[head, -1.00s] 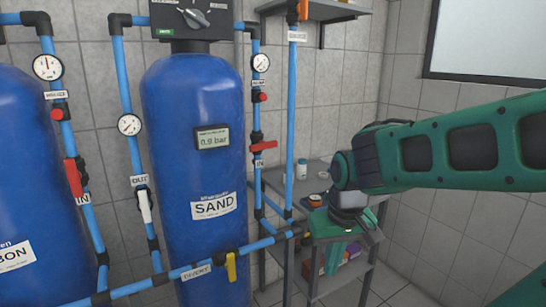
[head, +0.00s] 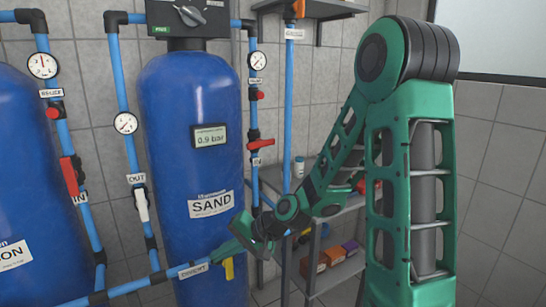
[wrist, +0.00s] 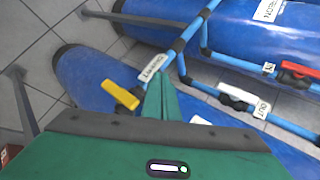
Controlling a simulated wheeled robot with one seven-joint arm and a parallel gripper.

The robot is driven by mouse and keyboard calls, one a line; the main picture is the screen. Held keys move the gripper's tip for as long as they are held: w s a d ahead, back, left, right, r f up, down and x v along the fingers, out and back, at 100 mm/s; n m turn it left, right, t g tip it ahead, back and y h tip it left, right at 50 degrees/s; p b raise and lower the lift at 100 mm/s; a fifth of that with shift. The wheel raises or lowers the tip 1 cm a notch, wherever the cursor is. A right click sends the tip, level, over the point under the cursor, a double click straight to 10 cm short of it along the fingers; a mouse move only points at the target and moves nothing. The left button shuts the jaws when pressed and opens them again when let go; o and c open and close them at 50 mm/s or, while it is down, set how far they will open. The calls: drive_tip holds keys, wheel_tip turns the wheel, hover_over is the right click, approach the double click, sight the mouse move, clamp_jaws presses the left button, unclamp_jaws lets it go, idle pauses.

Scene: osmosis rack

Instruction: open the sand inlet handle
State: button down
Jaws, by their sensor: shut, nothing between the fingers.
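The sand inlet handle (head: 260,144) is a red lever on the blue pipe right of the blue SAND tank (head: 170,105), above the IN label (head: 256,161). The lever lies across its vertical pipe. My gripper (head: 240,225) is shut and empty, below and slightly left of this handle, in front of the tank's lower right side. In the wrist view my shut fingers (wrist: 161,84) point towards the lower pipe, beside a yellow handle (wrist: 120,95). I do not make out the sand inlet handle in the wrist view.
The yellow handle hangs on the lower pipe by the DIVERT label (head: 194,270). A white OUT handle (head: 142,205) and another red handle (head: 70,175) are on pipes to the left. A shelf (head: 335,270) with boxes stands behind my arm. Pipes crowd the tank.

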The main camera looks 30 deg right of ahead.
drive_tip(key=w+r+m+t, duration=0.1)
drive_tip(key=m, duration=0.1)
drive_tip(key=w+d+r+m+t+y, duration=0.1)
drive_tip(key=w+m, duration=0.1)
drive_tip(key=w+d+r+m+t+y, duration=0.1)
drive_tip(key=w+m+t, duration=0.1)
drive_tip(key=shift+w+d+r, duration=0.15)
drive_tip(key=shift+d, duration=0.1)
drive_tip(key=w+d+r+m+t+h, duration=0.1)
drive_tip(key=d+r+m+t+h, duration=0.2)
drive_tip(key=d+m, duration=0.4)
drive_tip(key=w+d+r+m+t+h, duration=0.1)
drive_tip(key=d+r+m+t+h, duration=0.1)
drive_tip(key=d+m, duration=0.5)
drive_tip(key=w+d+r+m+t+h, duration=0.1)
drive_tip(key=d+r+m+t+h, duration=0.2)
drive_tip(key=d+m, duration=0.4)
drive_tip(key=d+t+h, duration=0.1)
drive_tip(key=d+t, duration=0.1)
drive_tip(key=d, duration=0.3)
drive_tip(key=shift+w+d+r+m+h, duration=0.15)
drive_tip(key=shift+w+r+m+h, duration=0.15)
drive_tip(key=shift+w+m, duration=0.1)
